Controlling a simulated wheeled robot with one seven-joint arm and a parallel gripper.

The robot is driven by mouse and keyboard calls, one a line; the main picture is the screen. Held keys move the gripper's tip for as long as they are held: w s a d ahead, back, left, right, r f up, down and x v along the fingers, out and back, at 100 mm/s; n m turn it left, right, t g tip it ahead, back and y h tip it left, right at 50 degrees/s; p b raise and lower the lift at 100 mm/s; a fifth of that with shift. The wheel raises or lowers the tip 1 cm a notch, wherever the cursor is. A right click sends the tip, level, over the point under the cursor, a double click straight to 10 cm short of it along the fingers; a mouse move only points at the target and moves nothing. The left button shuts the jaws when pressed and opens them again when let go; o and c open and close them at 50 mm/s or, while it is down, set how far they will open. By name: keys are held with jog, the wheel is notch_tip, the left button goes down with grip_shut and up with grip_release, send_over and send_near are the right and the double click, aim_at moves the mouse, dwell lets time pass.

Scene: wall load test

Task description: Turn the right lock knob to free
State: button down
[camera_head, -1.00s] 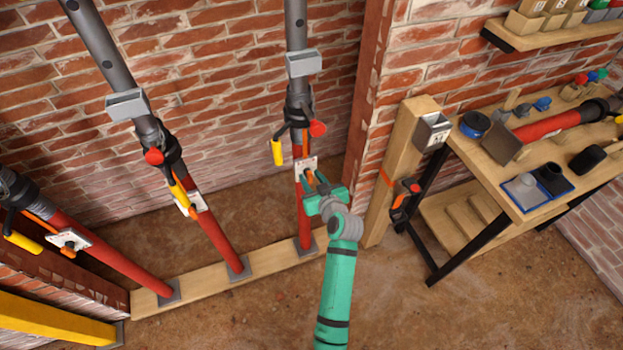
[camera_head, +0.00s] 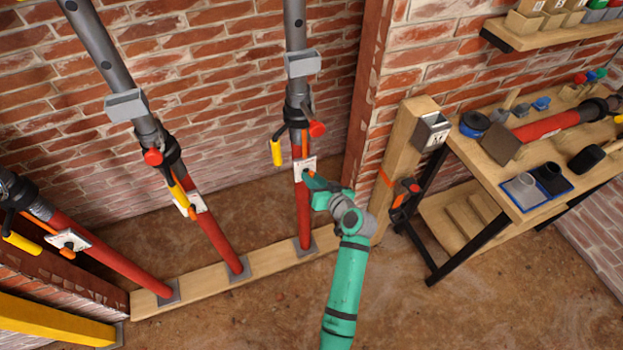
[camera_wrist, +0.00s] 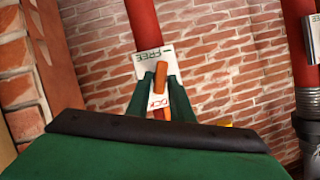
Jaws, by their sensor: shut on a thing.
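The right prop has a red lower tube (camera_head: 304,215) and a grey upper tube, and it stands upright on the floor plank. Its white lock plate (camera_head: 305,166) faces me. In the wrist view the plate (camera_wrist: 148,66) reads FREE at its top and LOCK lower down, the latter partly covered. The orange lock knob (camera_wrist: 161,82) is a narrow bar in front of the plate. My gripper (camera_wrist: 163,76) is shut on this knob, one green finger on each side. In the head view my gripper (camera_head: 311,181) is at the plate and hides most of the knob.
A yellow handle (camera_head: 277,152) and a red knob (camera_head: 317,129) stick out above the plate. Two more props stand to the left, including the middle one (camera_head: 210,230). A wooden post (camera_head: 395,160) and a workbench (camera_head: 520,190) are at the right.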

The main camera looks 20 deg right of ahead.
jog(key=m+t+y, duration=0.1)
jog(key=m, duration=0.2)
jog(key=f+m+y, duration=0.1)
jog(key=m+y, duration=0.1)
jog(key=m, duration=0.1)
jog(key=m+t+y, duration=0.1)
jog(key=m+y, duration=0.1)
jog(key=m, duration=0.2)
jog(key=shift+d+f+t, duration=0.15)
jog(key=shift+d+t, duration=0.15)
jog(key=shift+d, duration=0.05)
jog(key=shift+m, duration=0.3)
dwell(0.4)
jog(key=c, duration=1.7)
grip_release()
jog(key=v, duration=1.1)
jog(key=shift+a+f, duration=0.1)
